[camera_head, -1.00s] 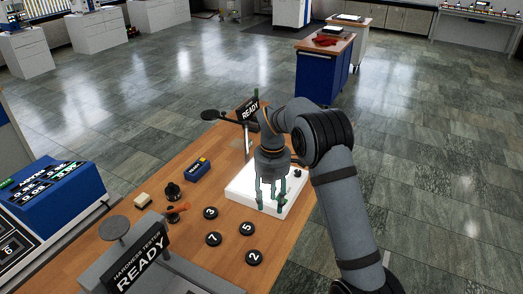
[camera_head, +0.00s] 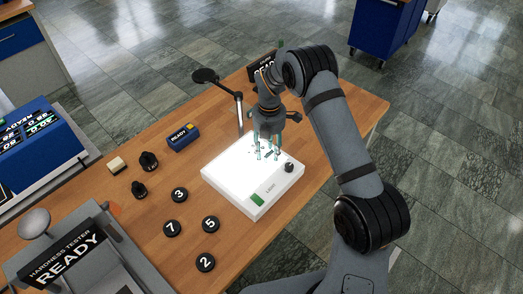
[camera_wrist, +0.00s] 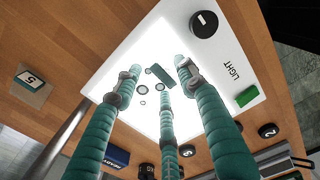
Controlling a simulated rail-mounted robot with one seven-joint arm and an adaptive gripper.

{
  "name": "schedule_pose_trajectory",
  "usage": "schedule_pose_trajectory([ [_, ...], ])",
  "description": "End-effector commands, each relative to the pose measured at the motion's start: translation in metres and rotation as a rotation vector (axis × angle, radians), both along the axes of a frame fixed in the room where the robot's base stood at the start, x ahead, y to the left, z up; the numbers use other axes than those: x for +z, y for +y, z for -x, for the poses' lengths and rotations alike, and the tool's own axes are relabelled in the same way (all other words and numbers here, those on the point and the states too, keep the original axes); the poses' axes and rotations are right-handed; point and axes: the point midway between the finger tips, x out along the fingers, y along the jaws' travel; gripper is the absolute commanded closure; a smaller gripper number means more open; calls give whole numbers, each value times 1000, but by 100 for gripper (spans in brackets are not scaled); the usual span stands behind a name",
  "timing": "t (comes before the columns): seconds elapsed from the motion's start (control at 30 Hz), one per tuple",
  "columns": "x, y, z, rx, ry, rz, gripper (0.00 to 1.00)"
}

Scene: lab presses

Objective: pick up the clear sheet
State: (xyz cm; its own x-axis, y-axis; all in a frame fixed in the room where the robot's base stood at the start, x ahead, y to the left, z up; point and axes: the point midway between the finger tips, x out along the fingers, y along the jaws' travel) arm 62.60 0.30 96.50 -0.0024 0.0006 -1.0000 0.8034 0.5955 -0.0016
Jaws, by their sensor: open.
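The white light box (camera_head: 222,185) stands on the wooden bench with its top lit; it fills the middle of the wrist view (camera_wrist: 120,60). I cannot make out the clear sheet's outline against the glow. Several small rings (camera_wrist: 143,90) and a teal rectangular piece (camera_wrist: 160,74) show on or over the lit top. My gripper (camera_head: 266,152) points down over the back right part of the light box. Its three teal fingers are spread open around that spot in the wrist view (camera_wrist: 160,78), with nothing seen held. I cannot tell whether the fingertips touch the surface.
A lamp or mirror stand (camera_head: 239,110) rises behind the light box, close to my gripper's left. Several numbered black discs (camera_head: 211,223) lie in front, and a blue box (camera_head: 183,137) sits left. The hardness tester (camera_head: 60,255) is at front left.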

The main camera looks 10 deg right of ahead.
Motion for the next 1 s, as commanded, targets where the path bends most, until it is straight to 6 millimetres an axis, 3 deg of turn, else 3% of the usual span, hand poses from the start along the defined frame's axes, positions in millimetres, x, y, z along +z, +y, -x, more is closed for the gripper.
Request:
schedule_pose_trajectory([
  [0.27,-3,0,0,-2,-2,0,61],
  [0.9,-3,0,0,-1,-1,-1,98],
  [1.0,-3,0,0,-1,-1,-1,100],
])
